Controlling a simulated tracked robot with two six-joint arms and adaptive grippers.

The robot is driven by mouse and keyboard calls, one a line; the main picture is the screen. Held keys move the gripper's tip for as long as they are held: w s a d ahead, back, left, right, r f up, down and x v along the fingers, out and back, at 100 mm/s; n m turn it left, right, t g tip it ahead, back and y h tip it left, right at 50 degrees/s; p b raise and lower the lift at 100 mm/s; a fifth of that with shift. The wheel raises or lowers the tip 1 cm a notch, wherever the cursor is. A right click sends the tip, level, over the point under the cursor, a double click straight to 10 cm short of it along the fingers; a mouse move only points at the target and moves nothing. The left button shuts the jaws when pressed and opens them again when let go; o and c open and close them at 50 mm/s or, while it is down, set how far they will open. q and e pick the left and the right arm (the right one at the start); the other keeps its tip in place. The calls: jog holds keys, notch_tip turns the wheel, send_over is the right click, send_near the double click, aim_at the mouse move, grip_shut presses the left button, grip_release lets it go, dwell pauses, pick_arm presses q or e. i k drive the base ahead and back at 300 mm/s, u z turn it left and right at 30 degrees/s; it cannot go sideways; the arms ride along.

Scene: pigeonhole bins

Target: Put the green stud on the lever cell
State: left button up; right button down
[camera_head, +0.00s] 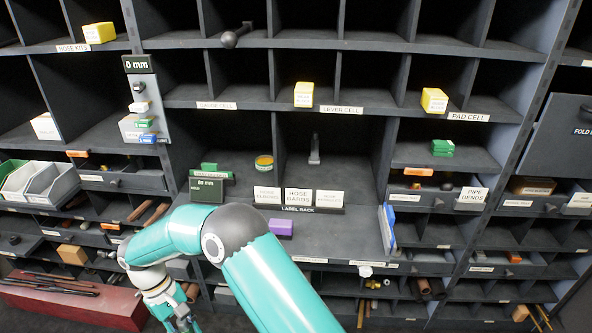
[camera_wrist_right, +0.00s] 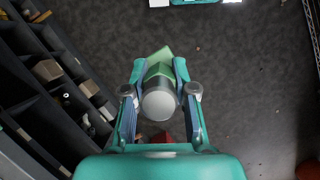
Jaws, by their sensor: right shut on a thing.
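In the right wrist view my right gripper (camera_wrist_right: 160,92) is shut on a green piece with a pale round end, which I take to be the green stud (camera_wrist_right: 160,70). The fingers hide its sides. In the head view my right arm reaches down to the lower left, and its gripper (camera_head: 182,318) is partly cut off at the bottom edge, well below the lever cell. The lever cell label (camera_head: 341,109) is on a shelf edge at upper centre. A yellow block (camera_head: 304,95) sits above that label, at its left. My left gripper is not in view.
A dark hook-like piece (camera_head: 314,150) stands in the bay below the lever cell label. A label rack (camera_head: 298,209) stands in front. A dark red box (camera_head: 75,303) lies at lower left.

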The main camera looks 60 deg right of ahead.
aim_at(345, 191)
jog(key=u, duration=0.4)
jog(key=i, duration=0.45)
jog(key=z, duration=1.9)
